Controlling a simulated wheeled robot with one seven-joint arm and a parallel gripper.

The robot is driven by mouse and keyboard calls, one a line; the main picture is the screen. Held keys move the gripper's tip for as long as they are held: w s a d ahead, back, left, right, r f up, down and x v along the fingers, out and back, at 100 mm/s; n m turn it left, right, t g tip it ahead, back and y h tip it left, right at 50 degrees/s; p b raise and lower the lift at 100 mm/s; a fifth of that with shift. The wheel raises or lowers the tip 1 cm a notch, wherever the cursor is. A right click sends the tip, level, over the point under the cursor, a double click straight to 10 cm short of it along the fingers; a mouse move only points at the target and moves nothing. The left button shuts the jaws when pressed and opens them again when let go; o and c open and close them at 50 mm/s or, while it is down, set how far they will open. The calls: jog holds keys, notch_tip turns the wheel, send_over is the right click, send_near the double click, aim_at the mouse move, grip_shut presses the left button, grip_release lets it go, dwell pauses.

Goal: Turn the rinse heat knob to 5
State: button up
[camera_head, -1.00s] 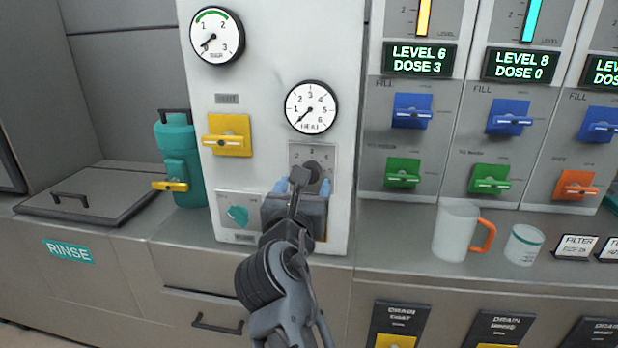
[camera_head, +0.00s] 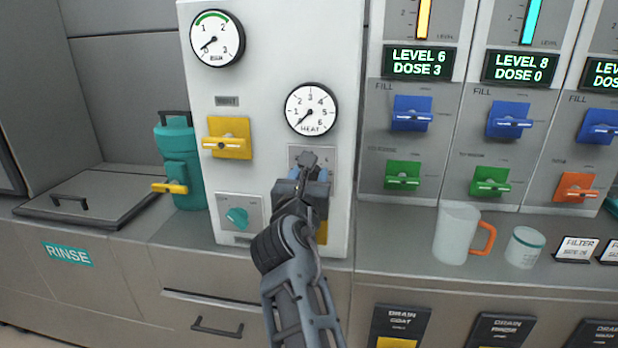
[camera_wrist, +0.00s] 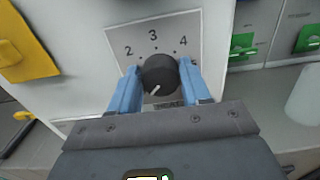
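The rinse heat knob (camera_wrist: 160,74) is a dark round knob on a grey plate (camera_wrist: 195,30) with 2, 3 and 4 visible around it; a 5 is partly hidden by a finger. Its white pointer mark aims down and slightly left, away from those numbers. My gripper (camera_wrist: 160,76) has its blue fingers on the left and right sides of the knob, apparently touching it. In the head view my gripper (camera_head: 307,176) hides the knob. The HEAT gauge (camera_head: 311,109) above has its needle at lower left, below 1.
A yellow handle (camera_head: 228,138) is left of the plate, with a teal knob (camera_head: 237,217) lower left. A teal bottle (camera_head: 180,165) stands further left. Blue and green handles sit on panels to the right. A mug (camera_head: 457,234) and a cup (camera_head: 524,247) stand on the counter.

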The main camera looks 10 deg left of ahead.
jog(key=c, duration=0.6)
jog(key=shift+o, duration=0.2)
